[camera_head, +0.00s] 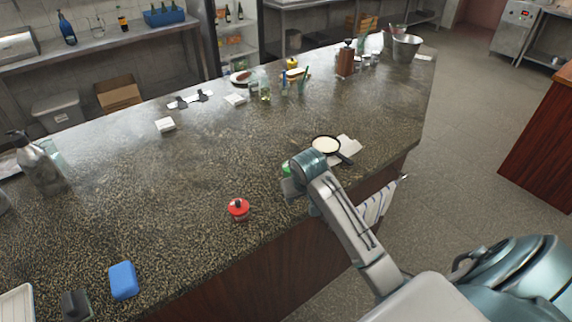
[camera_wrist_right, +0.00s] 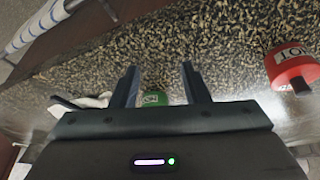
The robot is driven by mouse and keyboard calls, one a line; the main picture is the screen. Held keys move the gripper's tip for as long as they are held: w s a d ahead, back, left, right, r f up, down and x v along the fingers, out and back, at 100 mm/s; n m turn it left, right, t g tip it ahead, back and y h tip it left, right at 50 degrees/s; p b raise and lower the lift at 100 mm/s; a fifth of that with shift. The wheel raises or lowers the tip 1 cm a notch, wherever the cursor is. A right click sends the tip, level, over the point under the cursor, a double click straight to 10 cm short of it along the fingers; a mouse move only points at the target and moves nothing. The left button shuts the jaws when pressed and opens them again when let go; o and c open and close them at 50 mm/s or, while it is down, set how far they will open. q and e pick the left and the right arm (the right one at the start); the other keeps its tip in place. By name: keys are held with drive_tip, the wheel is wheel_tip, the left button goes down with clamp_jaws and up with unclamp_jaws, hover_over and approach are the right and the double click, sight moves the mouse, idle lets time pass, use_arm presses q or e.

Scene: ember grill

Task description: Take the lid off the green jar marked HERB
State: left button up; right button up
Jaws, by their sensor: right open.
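The green jar (camera_wrist_right: 155,98) shows between the two fingers of my right gripper (camera_wrist_right: 160,72) in the right wrist view. Part of its pale label shows, too small to read surely. In the head view only a sliver of the green jar (camera_head: 286,168) shows behind my right gripper (camera_head: 289,188), which hides the rest. The right gripper is open, with nothing visibly clamped. I cannot tell whether the fingers touch the jar, and its lid is not clear. My left gripper is not in view.
A red jar (camera_head: 238,209) with a dark knob stands left of the gripper; its label reads HOT in the wrist view (camera_wrist_right: 290,65). A pan (camera_head: 326,145) lies behind the gripper on a white cloth. A blue block (camera_head: 123,280) is front left.

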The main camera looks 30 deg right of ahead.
drive_tip(key=m, duration=0.2)
approach(291, 161)
drive_tip(key=s+r, duration=0.1)
drive_tip(key=p+x, duration=0.2)
drive_tip(key=x, duration=0.3)
drive_tip(key=shift+d, duration=0.2)
drive_tip(key=shift+w+f+p, duration=0.2)
drive_tip(key=shift+p, duration=0.25)
drive_tip(key=p+x, duration=0.2)
drive_tip(key=x, duration=0.1)
drive_tip(key=shift+w+a, duration=0.15)
drive_tip(key=shift+a, duration=0.05)
drive_tip(key=shift+x, duration=0.8)
clamp_jaws()
